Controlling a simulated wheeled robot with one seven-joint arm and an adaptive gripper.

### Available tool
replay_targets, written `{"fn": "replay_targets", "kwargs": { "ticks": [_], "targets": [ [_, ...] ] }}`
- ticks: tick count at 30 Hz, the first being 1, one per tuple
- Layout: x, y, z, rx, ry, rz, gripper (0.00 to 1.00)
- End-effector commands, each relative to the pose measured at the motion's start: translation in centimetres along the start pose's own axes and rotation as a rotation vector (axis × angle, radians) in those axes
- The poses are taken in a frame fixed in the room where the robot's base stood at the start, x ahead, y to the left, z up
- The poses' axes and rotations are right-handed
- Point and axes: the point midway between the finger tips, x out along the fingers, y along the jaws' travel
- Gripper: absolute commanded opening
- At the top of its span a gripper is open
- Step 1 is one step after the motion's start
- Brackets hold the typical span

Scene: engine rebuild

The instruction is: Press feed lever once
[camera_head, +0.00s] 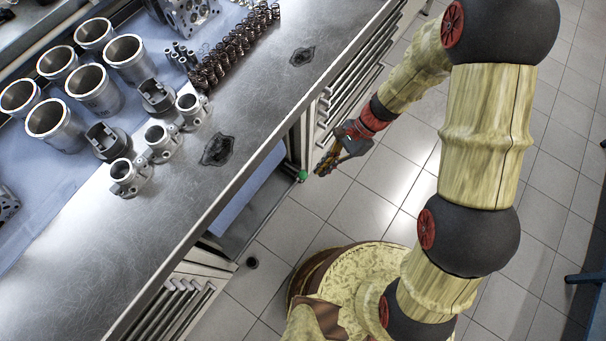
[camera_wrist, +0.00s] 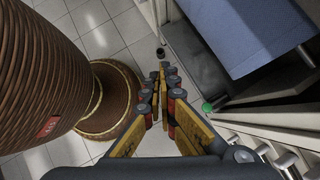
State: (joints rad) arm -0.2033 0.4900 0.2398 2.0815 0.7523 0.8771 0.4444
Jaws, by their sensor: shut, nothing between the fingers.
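A small green knob (camera_head: 302,176) shows at the edge of the open bay under the workbench; it may be the end of the feed lever, but no lever arm can be made out. In the wrist view the green knob (camera_wrist: 207,107) lies to the right of the fingers. My gripper (camera_head: 321,169) is in front of the bench, just right of the knob in the head view, and appears apart from it. In the wrist view my gripper (camera_wrist: 163,72) has its fingertips together, with nothing between them.
The metal workbench (camera_head: 255,115) carries cylinder liners (camera_head: 95,90), pistons (camera_head: 108,141) and springs (camera_head: 225,55). Drawer fronts (camera_head: 180,310) flank the open bay with a blue surface (camera_head: 250,195). Tiled floor (camera_head: 285,225) is clear around my gripper. A blue stand (camera_head: 588,278) is at the right edge.

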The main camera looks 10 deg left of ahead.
Motion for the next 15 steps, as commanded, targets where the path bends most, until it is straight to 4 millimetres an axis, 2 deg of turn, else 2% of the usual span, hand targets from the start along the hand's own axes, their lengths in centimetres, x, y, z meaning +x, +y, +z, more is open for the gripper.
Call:
{"fn": "replay_targets", "kwargs": {
  "ticks": [1, 8, 11, 14, 15],
  "targets": [
    [2.4, -0.7, -0.7, 0.107, -0.038, 0.001, 0.0],
    [11.8, -4.6, -3.8, 0.689, -0.183, -0.035, 0.0],
    [16.2, -6.2, -5.9, 1.0, -0.244, -0.055, 0.0],
    [20.5, -8.1, -8.6, 1.369, -0.315, -0.086, 0.0],
    [22.1, -9.0, -10.1, 1.542, -0.353, -0.106, 0.0]
  ]
}}
